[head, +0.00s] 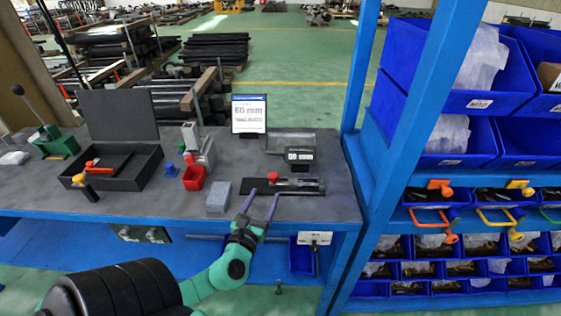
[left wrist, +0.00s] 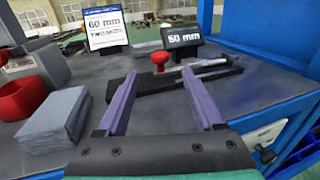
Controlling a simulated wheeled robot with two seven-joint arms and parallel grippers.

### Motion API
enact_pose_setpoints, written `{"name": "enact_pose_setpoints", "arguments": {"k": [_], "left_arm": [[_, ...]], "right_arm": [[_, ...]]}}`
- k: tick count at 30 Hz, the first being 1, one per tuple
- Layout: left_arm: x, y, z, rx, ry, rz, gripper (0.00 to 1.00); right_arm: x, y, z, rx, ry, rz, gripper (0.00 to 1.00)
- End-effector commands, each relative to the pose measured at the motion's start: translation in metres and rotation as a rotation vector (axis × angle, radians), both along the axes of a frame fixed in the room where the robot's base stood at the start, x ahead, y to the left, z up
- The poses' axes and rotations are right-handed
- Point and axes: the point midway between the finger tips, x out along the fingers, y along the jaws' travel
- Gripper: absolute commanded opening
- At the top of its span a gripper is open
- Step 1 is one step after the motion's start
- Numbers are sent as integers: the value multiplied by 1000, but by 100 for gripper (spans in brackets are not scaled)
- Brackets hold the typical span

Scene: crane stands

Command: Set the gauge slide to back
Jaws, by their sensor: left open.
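The gauge slide is a dark flat bar device (head: 290,186) on the bench's right part, with a red round knob (head: 273,177) near its left end. In the left wrist view the red knob (left wrist: 160,57) stands on the dark slide (left wrist: 190,78), and a small display (left wrist: 182,39) behind it reads 50 mm. My left gripper (head: 261,199) is open and empty. Its two purple fingers point at the slide from the front, with the knob beyond the fingertips and apart from them. My right gripper is not in view.
A sign (head: 249,113) reading 60 mm stands behind the gauge. A grey block (head: 219,196) and a red bin (head: 193,178) stand left of the gripper. A dark open box (head: 112,178) lies farther left. A blue post (head: 365,190) and shelving rise on the right.

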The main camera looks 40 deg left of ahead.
Motion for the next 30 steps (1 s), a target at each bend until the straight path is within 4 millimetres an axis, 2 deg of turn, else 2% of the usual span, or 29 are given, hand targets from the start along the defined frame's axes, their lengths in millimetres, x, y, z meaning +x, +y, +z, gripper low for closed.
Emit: {"name": "enact_pose_setpoints", "arguments": {"k": [6,8,11,15,18,26,27,29,30], "left_arm": [[48,20,5,0,-5,2,69],[63,26,4,1,-4,2,69],[88,36,3,-1,-5,2,69],[114,47,0,-2,-3,2,69],[124,51,-1,-3,-1,1,69],[127,52,-1,-4,1,0,69],[127,52,-1,-4,1,1,61],[127,52,-1,-4,1,1,38],[127,52,-1,-4,1,1,23]], "right_arm": [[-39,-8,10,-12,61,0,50],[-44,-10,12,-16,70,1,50],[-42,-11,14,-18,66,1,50],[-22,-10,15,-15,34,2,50],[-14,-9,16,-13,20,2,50],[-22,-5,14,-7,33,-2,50],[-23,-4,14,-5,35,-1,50],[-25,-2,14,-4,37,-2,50],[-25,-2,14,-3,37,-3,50]]}}
